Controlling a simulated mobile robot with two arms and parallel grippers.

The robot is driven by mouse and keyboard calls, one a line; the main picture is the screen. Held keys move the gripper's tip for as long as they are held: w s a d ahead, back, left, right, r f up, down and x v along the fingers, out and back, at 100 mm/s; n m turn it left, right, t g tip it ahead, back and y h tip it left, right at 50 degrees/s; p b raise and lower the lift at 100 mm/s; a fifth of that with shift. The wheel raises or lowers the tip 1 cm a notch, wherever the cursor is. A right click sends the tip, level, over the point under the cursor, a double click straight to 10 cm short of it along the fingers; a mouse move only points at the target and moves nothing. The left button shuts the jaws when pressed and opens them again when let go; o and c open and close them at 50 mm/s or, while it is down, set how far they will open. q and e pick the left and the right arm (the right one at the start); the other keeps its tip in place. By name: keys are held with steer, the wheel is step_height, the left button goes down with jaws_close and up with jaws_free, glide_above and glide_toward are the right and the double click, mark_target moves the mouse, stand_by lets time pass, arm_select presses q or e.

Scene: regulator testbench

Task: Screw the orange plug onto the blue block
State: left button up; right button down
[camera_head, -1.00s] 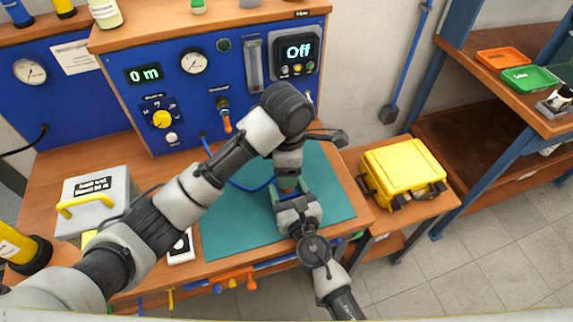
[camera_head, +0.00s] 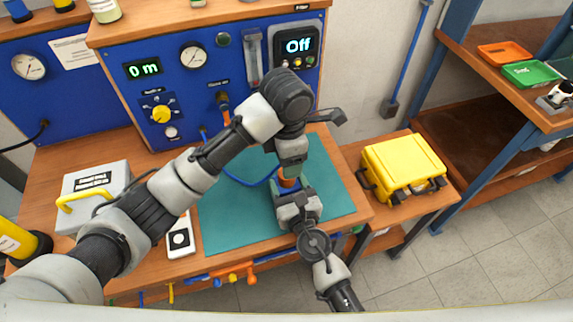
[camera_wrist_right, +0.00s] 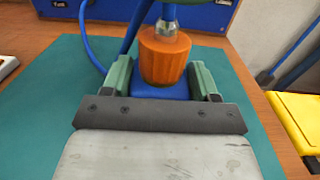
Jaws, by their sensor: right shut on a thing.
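The orange plug (camera_wrist_right: 163,55) stands roughly upright over the blue block (camera_wrist_right: 150,91) in the right wrist view. A metal fitting tops the plug. Any gap between plug and block is not clear. My right gripper (camera_wrist_right: 161,76) has its green fingers on either side of the blue block and is shut on it. In the head view, my left gripper (camera_head: 289,168) points down just above the orange plug (camera_head: 288,183). Its fingertips are too small there to tell if they grip, and the right wrist view does not show them. My right gripper (camera_head: 292,192) mostly hides the block.
A blue hose (camera_head: 243,183) runs across the green mat (camera_head: 228,228) to the panel. A white device (camera_head: 180,237) lies left of the mat, and a grey case (camera_head: 92,190) is further left. A yellow case (camera_head: 403,166) stands to the right. The front of the mat is clear.

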arm_select(q)
step_height(320, 180, down, 4)
steer(key=shift+s+r, duration=0.1)
steer(key=shift+r, duration=0.15)
steer(key=shift+d+f, duration=0.2)
steer(key=shift+f, duration=0.5)
steer(key=shift+a+f, duration=0.2)
steer(key=shift+f, duration=0.45)
steer(key=c, duration=0.8)
steer(key=o, duration=0.9)
